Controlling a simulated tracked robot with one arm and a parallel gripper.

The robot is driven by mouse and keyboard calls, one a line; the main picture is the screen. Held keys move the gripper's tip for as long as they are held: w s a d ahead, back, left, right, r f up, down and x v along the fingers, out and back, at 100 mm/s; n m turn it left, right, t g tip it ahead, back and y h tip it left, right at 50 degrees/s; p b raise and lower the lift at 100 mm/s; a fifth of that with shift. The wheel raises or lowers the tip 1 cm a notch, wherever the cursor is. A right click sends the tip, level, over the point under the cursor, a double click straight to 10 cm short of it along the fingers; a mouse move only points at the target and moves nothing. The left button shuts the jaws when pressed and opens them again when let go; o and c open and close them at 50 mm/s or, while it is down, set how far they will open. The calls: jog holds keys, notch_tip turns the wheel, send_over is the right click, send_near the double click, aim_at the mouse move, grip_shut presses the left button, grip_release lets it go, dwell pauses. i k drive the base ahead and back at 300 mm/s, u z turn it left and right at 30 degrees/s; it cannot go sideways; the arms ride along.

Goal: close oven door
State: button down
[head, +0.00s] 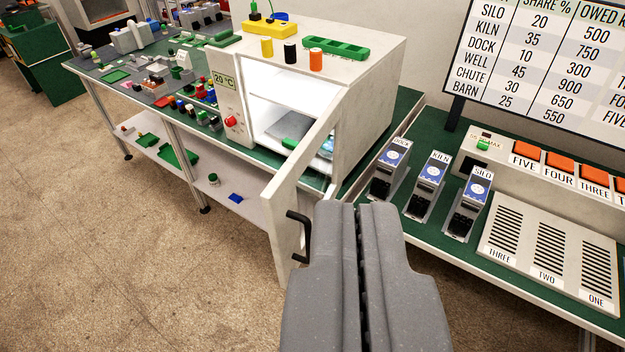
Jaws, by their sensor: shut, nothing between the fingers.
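The white oven (372,92) stands on a green-topped bench, with a 20 °C display and a red knob (231,121) on its front left. Its door (286,211) is hinged on the right and stands wide open, swung out toward me. The lit inside shows a grey item and something bluish partly behind the door. A black handle (303,236) is on the door's outer side near its free edge. My gripper (364,207) is shut and empty, just right of the handle in the picture. Whether it touches the door I cannot tell.
Yellow, black and orange cylinders and a green tray (336,48) sit on the oven. Right of it a bench holds boxes labelled KILN (429,180) and SILO, slotted panels and orange buttons. A sign board (553,60) stands behind. The floor (130,250) at left is clear.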

aim_at(279, 198)
jog(key=u, duration=0.1)
jog(key=i, duration=1)
jog(key=z, duration=0.1)
